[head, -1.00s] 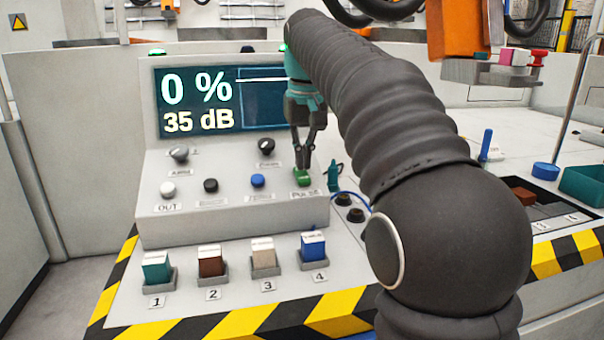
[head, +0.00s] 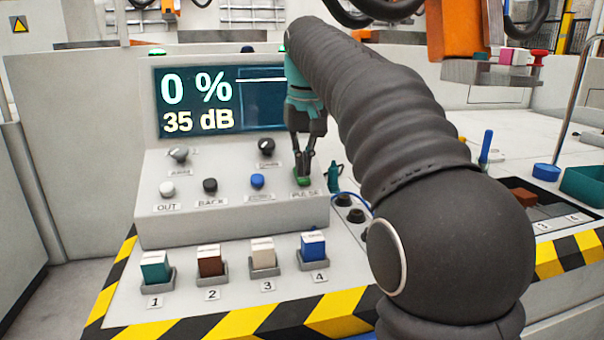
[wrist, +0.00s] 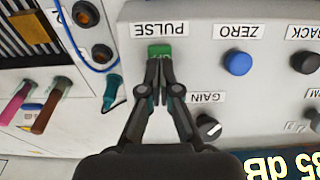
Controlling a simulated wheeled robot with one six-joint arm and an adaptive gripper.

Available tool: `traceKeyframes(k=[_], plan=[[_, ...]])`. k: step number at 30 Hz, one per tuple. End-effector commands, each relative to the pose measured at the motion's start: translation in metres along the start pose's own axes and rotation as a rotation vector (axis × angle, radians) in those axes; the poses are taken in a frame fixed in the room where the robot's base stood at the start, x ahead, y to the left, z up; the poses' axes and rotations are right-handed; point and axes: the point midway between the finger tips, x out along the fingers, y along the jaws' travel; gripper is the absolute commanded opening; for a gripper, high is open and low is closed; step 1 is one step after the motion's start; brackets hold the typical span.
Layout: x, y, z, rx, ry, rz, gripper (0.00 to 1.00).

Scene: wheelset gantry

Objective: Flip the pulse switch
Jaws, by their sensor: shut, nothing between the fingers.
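The pulse switch is a small green rocker (head: 301,182) at the right end of the console's lower row, above the label PULSE. In the wrist view the green switch (wrist: 159,50) shows just past my fingertips, partly covered by them. My gripper (head: 304,174) points down at it with its fingers shut together and empty. In the wrist view the tips of my gripper (wrist: 158,64) overlap the switch's near edge; I cannot tell if they press on it. The display (head: 215,100) reads 0 % and 35 dB.
A blue ZERO button (head: 257,181), a black BACK button (head: 210,185) and a white OUT button (head: 167,188) stand to the left. The GAIN knob (wrist: 209,127) is close to my fingers. A teal plug (head: 335,176) with a blue cable is just right.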

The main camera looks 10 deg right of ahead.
Motion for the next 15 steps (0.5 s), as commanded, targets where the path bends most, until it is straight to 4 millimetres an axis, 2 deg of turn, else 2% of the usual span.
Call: traceKeyframes(k=[15], plan=[[0.0069, 0.0, 0.001, 0.0, -0.001, 0.0, 0.0]])
